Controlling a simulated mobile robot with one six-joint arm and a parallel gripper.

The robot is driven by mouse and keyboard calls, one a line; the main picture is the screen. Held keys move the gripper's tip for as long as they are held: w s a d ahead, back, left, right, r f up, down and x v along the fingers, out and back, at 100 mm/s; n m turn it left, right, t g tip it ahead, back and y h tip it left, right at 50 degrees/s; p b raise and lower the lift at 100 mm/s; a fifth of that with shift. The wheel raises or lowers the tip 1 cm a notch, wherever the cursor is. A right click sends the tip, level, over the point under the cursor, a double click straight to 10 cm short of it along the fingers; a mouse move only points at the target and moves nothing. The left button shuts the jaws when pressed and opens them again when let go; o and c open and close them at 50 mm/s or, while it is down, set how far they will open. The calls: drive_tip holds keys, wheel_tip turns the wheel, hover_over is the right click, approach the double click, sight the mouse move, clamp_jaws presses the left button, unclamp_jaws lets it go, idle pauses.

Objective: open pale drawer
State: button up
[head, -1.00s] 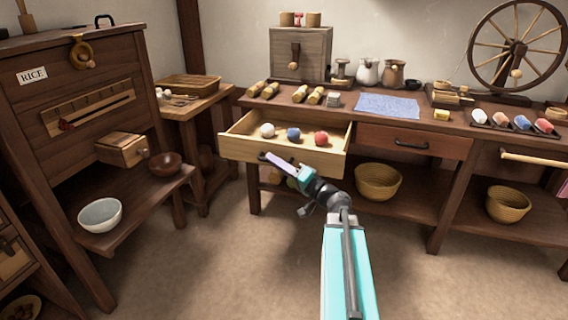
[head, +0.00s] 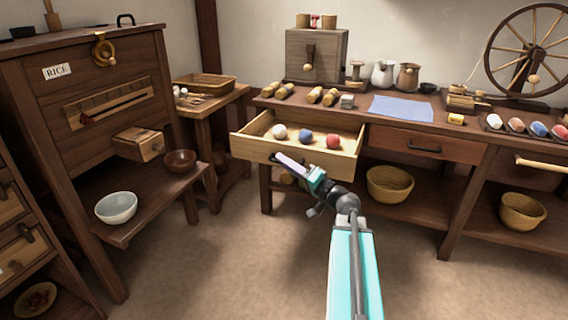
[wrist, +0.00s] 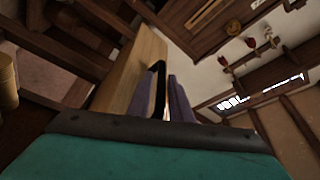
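The pale drawer (head: 315,161) stands pulled out from the left end of the long dark bench. A white, a blue and a red ball lie inside it. My gripper (head: 281,160) is at the drawer's front. In the wrist view, its two purple fingers (wrist: 165,98) stand close on either side of the dark handle (wrist: 156,84), beside the pale drawer front (wrist: 130,72). The fingers look shut on the handle. In the head view the handle is mostly hidden by my gripper.
A closed reddish-brown drawer (head: 427,145) is to the right. Baskets (head: 390,184) stand on the bench's lower shelf. A rice cabinet (head: 85,130) is at left, with a white bowl (head: 116,207) on its ledge. Floor in front is clear.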

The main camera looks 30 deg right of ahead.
drive_tip(key=p+v, duration=0.6)
drive_tip(key=v, duration=0.7)
drive_tip(key=shift+s, duration=0.3)
idle(0.4)
